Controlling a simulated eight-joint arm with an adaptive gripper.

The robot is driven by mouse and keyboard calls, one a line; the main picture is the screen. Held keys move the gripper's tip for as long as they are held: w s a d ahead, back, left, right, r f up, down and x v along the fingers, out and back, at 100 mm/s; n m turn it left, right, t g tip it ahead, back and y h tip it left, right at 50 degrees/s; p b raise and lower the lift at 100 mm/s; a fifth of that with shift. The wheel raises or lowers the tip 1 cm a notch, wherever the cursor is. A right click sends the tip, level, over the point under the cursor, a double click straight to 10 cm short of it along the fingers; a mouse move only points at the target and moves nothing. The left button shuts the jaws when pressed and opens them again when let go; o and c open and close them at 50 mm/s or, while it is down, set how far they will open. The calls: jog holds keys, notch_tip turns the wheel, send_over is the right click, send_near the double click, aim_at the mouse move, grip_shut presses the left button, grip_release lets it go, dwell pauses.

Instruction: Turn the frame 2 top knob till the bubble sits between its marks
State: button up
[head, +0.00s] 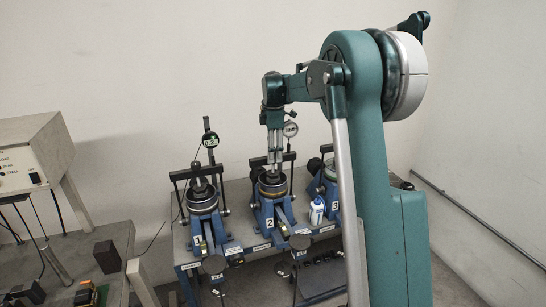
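Frame 2 (269,222) is the middle one of three blue lever frames on the bench, marked with a white 2. It has a round dark top with a brass-coloured band (272,189) and a black bar bracket over it. My gripper (274,167) points straight down over this top, with its fingertips at or just above the top knob. The knob is mostly hidden by the fingers, and I cannot tell whether they touch it. The finger gap is too small to judge. The bubble and its marks cannot be made out.
Frame 1 (198,242) stands to the left with a digital gauge (210,141) above it. Frame 3 (334,204) stands to the right, partly behind my arm. A dial gauge (290,129) rises behind frame 2. A white bottle (316,212) stands between frames 2 and 3.

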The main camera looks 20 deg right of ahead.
jog(key=shift+r+p, duration=1.15)
jog(key=shift+r, duration=1.9)
jog(key=shift+s, duration=0.1)
jog(key=shift+s+a+r, duration=0.25)
jog(key=shift+s, duration=0.35)
jog(key=s+a+m+t+b, duration=0.2)
jog(key=s+a+m+b, duration=0.2)
jog(key=s, duration=0.9)
jog(key=s+a+m+t+b, duration=0.25)
jog(key=s+a+m, duration=0.2)
jog(key=s, duration=0.85)
jog(key=s+a+f+m+t+b, duration=0.1)
jog(key=s+a+f+m+b, duration=0.1)
jog(key=s+f, duration=0.6)
jog(key=s+a+f+m+t+b, duration=0.1)
jog(key=s+f+m+b, duration=0.3)
jog(key=s, duration=1.2)
notch_tip(320, 180, down, 4)
jog(key=shift+s+a+f+m+t, duration=0.15)
jog(key=shift+a+m+t, duration=0.3)
jog(key=shift+m, duration=0.7)
